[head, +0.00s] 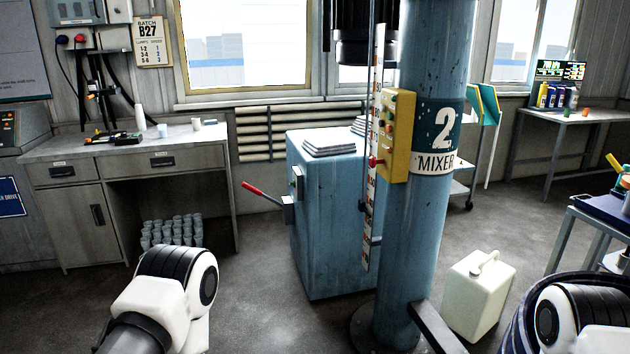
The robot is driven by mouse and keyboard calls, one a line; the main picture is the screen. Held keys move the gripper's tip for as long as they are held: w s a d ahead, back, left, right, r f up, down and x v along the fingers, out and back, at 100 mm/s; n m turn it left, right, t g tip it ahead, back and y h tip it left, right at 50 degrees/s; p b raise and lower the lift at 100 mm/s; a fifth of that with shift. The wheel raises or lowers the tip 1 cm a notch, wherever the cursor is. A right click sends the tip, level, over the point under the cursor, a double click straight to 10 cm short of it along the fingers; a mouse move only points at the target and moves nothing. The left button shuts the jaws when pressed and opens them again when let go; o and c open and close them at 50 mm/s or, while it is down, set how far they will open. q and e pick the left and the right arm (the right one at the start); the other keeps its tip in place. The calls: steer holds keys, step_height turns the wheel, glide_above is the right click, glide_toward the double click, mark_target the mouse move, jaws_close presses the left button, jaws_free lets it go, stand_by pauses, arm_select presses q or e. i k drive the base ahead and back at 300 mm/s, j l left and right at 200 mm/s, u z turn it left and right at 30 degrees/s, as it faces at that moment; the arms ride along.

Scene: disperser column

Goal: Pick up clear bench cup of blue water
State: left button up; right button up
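No cup with clearly visible blue water can be made out in the head view. The left workbench (60,148) carries two small pale cups, one nearer the middle (162,131) and one to its right (196,124). They are too small to tell whether they are clear or what they hold. A white tapered bottle or cup (140,117) stands just left of them. My white and black arm links show at the bottom left and bottom right, well in front of the bench. Neither gripper is in view.
Several grey cups or cans (172,232) stand under the bench. A blue cabinet (325,220) with a red-handled lever and the blue mixer column (425,230) stand in the middle. A pale jerrycan (478,295) is on the floor. Floor is open before the bench.

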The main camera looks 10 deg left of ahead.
mark_target(163, 128)
steer(key=i+j+u, duration=0.3)
steer(key=i, duration=0.35)
steer(key=i+u, duration=0.3)
steer(key=i, duration=0.4)
steer(key=i+u, duration=0.3)
steer(key=i, duration=0.35)
steer(key=i+l+u, duration=0.25)
steer(key=i, duration=0.45)
